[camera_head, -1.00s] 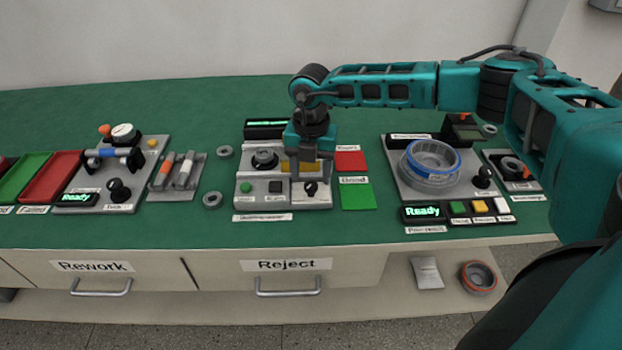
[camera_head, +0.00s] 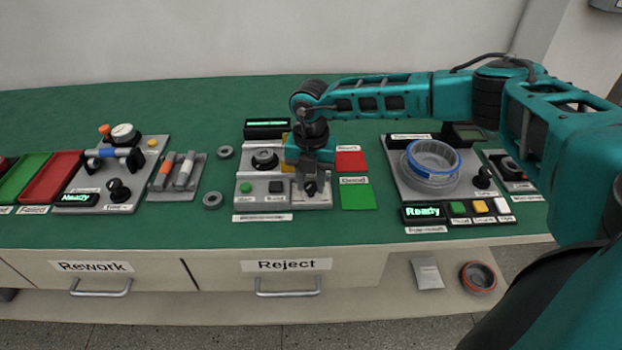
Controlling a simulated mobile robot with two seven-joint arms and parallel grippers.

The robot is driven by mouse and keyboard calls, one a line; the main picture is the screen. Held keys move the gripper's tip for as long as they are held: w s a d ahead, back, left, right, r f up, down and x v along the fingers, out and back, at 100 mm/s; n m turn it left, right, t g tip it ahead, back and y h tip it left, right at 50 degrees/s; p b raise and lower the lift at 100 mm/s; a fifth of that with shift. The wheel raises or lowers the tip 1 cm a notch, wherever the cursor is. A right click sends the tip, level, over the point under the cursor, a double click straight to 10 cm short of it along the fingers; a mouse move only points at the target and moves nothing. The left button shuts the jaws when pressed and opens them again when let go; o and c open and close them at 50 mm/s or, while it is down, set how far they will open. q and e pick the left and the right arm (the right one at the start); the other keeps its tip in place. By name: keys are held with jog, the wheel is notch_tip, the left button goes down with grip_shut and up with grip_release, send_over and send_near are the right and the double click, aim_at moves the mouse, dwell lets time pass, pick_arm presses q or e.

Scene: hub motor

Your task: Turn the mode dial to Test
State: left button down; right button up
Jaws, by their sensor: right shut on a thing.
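My right gripper (camera_head: 310,184) points down over the front right corner of the middle grey station (camera_head: 243,193). It is shut on a small black dial (camera_head: 310,190), which the fingers partly cover. Which way the dial points, and its markings, are too small to read. My left gripper is out of view.
The middle station also carries a green button (camera_head: 246,188), a dark button (camera_head: 276,187), a round black fixture (camera_head: 264,160) and a display (camera_head: 267,128). Red (camera_head: 351,161) and green (camera_head: 357,194) pads lie to its right. A ring (camera_head: 212,200) lies to its left.

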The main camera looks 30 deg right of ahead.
jog(key=shift+c, duration=1.2)
jog(key=shift+n, duration=0.4)
jog(key=n, duration=0.2)
jog(key=shift+n, duration=0.4)
jog(key=n, duration=0.3)
jog(key=shift+n, duration=0.3)
jog(key=n+b, duration=0.1)
jog(key=n, duration=0.7)
jog(key=shift+n+b, duration=0.3)
jog(key=shift+b, duration=0.1)
